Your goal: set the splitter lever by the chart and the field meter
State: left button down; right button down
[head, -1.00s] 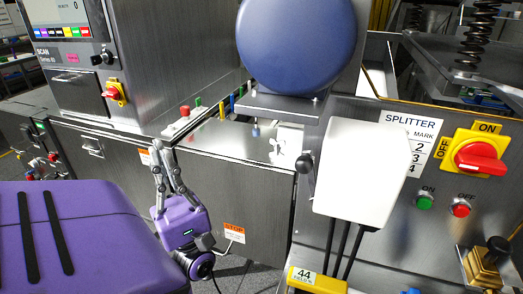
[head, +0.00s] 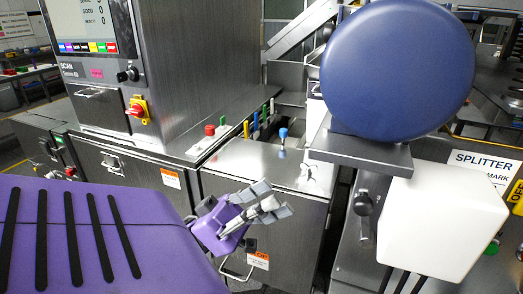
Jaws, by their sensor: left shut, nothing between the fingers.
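The splitter chart (head: 485,163), a white sign headed SPLITTER, is at the right edge, its lower part hidden by a white box. A dark ball-ended lever (head: 364,203) stands on the grey metal front left of the white box; I cannot tell its setting. A small blue-topped peg (head: 283,135) is on the machine deck to its left. The field meter is not in view. My left gripper (head: 278,204), purple with grey fingers, is shut and empty, in front of the steel cabinet, left of the dark lever and apart from it.
The scan cabinet (head: 190,65) stands at back left, with a red-and-yellow switch (head: 137,111). A red button (head: 209,130) sits on the deck.

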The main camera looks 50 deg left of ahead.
pick_arm(q)
jog(key=w+d+r+p, duration=0.2)
jog(key=w+d+r, duration=0.2)
jog(key=d, duration=0.2)
jog(key=shift+d, duration=0.4)
jog(key=shift+w, duration=0.1)
